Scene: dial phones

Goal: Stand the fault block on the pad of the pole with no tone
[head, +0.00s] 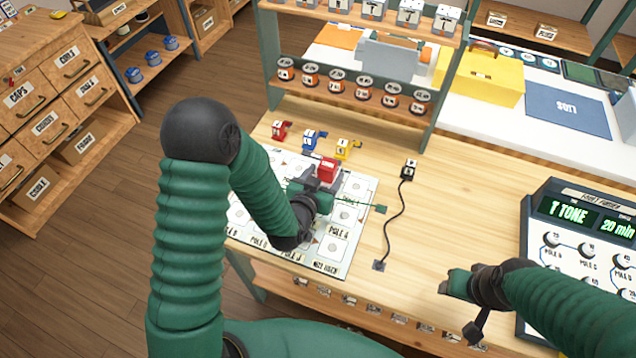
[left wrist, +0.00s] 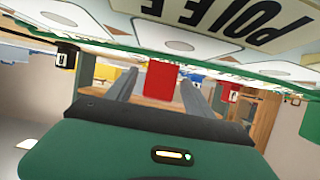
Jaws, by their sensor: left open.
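The red block (head: 327,169), which seems to be the fault block, is upright at the board's far side, by my left gripper (head: 322,186). The left gripper is open. In the left wrist view, the red block (left wrist: 160,80) shows between its two grey fingers (left wrist: 160,94), with a gap on each side. I cannot tell whether it touches the board. The white board (head: 337,247) has several pads labelled as poles; my left arm hides part of it. My right gripper (head: 459,284) hangs over the front right table; its fingers are unclear.
Small red (head: 280,130), blue (head: 313,140) and yellow (head: 347,149) pieces stand behind the board. A black corded piece (head: 408,170) stands to its right. A console (head: 590,235) reading "T TONE" is at far right. A shelf rack (head: 350,95) rises behind.

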